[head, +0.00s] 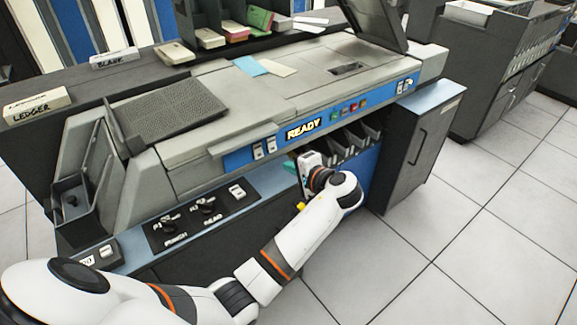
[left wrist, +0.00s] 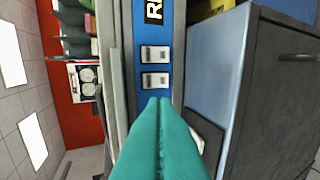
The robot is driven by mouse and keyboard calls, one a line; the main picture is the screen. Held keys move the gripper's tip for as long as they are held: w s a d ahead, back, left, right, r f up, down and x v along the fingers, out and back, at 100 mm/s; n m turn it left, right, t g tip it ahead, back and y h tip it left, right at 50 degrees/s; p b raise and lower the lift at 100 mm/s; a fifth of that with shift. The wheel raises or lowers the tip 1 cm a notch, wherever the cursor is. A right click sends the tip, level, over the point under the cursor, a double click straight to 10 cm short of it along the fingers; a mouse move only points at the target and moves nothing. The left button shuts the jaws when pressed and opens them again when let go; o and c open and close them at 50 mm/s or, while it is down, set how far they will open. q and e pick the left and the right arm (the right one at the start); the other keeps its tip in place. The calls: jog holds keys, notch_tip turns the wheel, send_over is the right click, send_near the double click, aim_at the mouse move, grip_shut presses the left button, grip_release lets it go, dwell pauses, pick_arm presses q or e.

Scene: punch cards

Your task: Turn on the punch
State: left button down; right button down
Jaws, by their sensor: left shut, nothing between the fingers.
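The card punch (head: 190,150) is a grey machine with a blue front strip and a lit READY sign (head: 303,129). Two white rocker switches (head: 264,149) sit left of the sign; they also show in the left wrist view (left wrist: 155,67). Below, a black panel (head: 205,212) labelled PUNCH and READ carries knobs and a white switch. My left gripper (head: 289,165) is just below the blue strip, mostly hidden by its own hand. In the left wrist view its teal fingers (left wrist: 160,105) are shut and empty, their tips close to the nearer switch. I cannot tell whether they touch. My right gripper is not in view.
Coloured buttons (head: 348,108) and two more switches (head: 404,85) sit farther right on the strip. Dark card pockets (head: 345,143) open below it. A grey cabinet (head: 420,150) stands to the right. Tiled floor (head: 480,230) is free in front.

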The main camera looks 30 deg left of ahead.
pick_arm(q)
jog(key=h+p, duration=0.1)
jog(key=g+h+p, duration=0.1)
jog(key=p, duration=0.1)
jog(key=shift+a+r+h, duration=0.4)
dwell(0.4)
send_near(260, 158)
jog(key=f, duration=0.1)
jog(key=a+f, duration=0.1)
jog(key=shift+w+f, duration=0.25)
jog(key=shift+f, duration=0.1)
jog(key=a, duration=0.1)
jog(key=w+a, duration=0.1)
jog(key=a, duration=0.1)
jog(key=shift+w+a+f, duration=0.3)
jog(key=shift+a+f, duration=0.1)
